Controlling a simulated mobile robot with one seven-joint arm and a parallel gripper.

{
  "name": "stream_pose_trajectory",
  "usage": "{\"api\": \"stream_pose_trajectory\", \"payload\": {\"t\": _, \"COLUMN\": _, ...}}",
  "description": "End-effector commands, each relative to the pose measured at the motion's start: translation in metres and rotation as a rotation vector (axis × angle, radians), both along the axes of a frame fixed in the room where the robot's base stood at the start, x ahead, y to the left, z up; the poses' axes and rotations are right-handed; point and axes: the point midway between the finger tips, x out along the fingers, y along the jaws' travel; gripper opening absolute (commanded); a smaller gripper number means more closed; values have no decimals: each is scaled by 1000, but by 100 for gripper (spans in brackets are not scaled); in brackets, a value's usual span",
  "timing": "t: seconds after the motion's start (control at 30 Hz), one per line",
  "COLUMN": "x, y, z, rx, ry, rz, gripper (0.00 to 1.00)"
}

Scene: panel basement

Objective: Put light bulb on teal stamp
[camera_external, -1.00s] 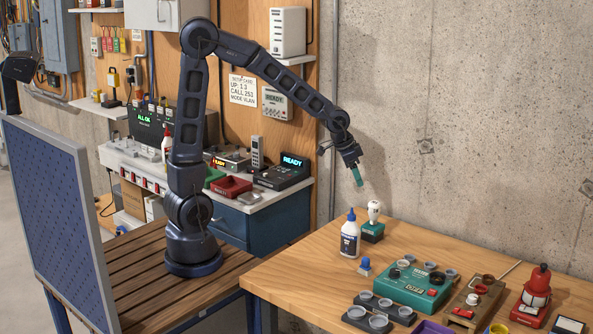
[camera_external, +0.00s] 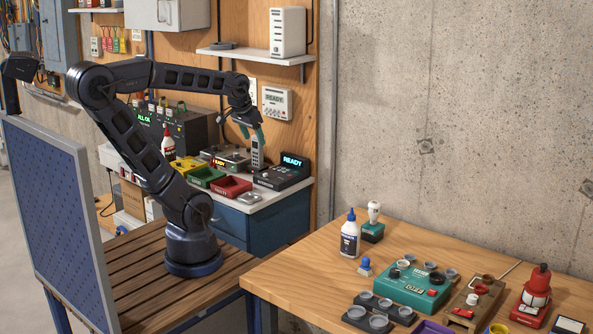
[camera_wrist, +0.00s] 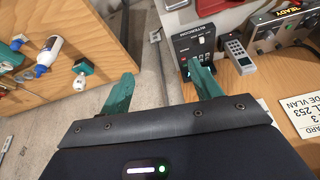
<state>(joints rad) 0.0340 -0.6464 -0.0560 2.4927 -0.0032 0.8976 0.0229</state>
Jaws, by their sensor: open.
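The teal stamp (camera_external: 372,233) stands upright near the left back part of the wooden table. A white light bulb (camera_external: 374,211) stands on top of it, round end up. In the wrist view the stamp (camera_wrist: 84,67) shows at the left with the bulb (camera_wrist: 79,81) at its end. My gripper (camera_external: 251,133) is open and empty, with teal fingers, in front of the back workbench and far left of the stamp.
A glue bottle (camera_external: 349,236) stands just left of the stamp, and a blue-topped stamp (camera_external: 365,266) in front. A teal box (camera_external: 412,287) is to the right. The workbench holds red (camera_external: 231,187) and green trays and a black READY device (camera_external: 283,172).

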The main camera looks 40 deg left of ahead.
Motion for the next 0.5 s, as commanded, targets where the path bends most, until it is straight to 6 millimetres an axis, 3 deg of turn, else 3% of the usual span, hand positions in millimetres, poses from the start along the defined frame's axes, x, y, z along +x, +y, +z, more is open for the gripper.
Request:
{"api": "stream_pose_trajectory", "payload": {"t": 0.2, "x": -35, "y": 25, "z": -1, "rx": -34, "ry": -4, "rz": 84, "gripper": 64}}
{"api": "stream_pose_trajectory", "payload": {"t": 0.5, "x": -41, "y": 29, "z": -2, "rx": -42, "ry": -2, "rz": 101, "gripper": 64}}
